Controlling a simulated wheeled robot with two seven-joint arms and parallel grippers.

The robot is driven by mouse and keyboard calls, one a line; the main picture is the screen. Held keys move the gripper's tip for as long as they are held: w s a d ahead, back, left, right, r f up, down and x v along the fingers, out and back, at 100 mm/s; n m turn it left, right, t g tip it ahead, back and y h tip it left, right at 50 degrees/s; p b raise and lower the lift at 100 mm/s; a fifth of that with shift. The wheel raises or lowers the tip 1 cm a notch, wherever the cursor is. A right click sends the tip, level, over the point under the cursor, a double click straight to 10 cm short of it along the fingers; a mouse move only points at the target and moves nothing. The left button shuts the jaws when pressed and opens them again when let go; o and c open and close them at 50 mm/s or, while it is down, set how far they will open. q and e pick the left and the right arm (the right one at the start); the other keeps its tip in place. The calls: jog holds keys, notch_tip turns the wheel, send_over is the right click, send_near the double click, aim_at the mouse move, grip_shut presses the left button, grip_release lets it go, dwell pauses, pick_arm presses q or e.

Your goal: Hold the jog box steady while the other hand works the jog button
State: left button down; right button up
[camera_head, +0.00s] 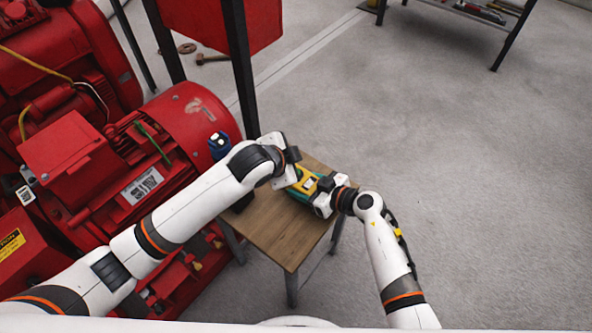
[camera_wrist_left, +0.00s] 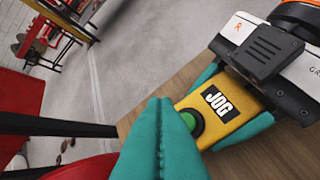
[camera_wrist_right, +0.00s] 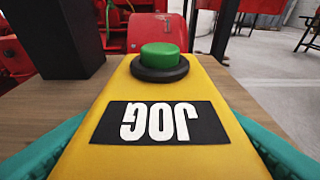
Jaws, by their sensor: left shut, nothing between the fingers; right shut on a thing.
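The yellow jog box (camera_head: 309,184) is above the small wooden table in the head view. My right gripper (camera_head: 312,190) is shut on it, with teal fingers along both sides of the box in the right wrist view. The black JOG label (camera_wrist_right: 160,123) and the raised green jog button (camera_wrist_right: 160,57) face up there. My left gripper (camera_wrist_left: 165,106) is shut and empty. In the left wrist view its teal fingers partly cover the green button (camera_wrist_left: 194,121). I cannot tell whether they touch it; they do not show in the right wrist view.
The wooden table (camera_head: 278,237) stands beside the red pump motor (camera_head: 182,125). A dark post (camera_head: 240,65) rises behind the table. A metal shelf (camera_head: 470,15) stands at the back right. The grey floor on the right is clear.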

pick_arm(q)
notch_tip(320, 180, up, 2)
jog(key=shift+r, duration=0.1)
dwell(0.5)
pick_arm(e)
jog(key=o, duration=1.2)
jog(key=v, duration=1.2)
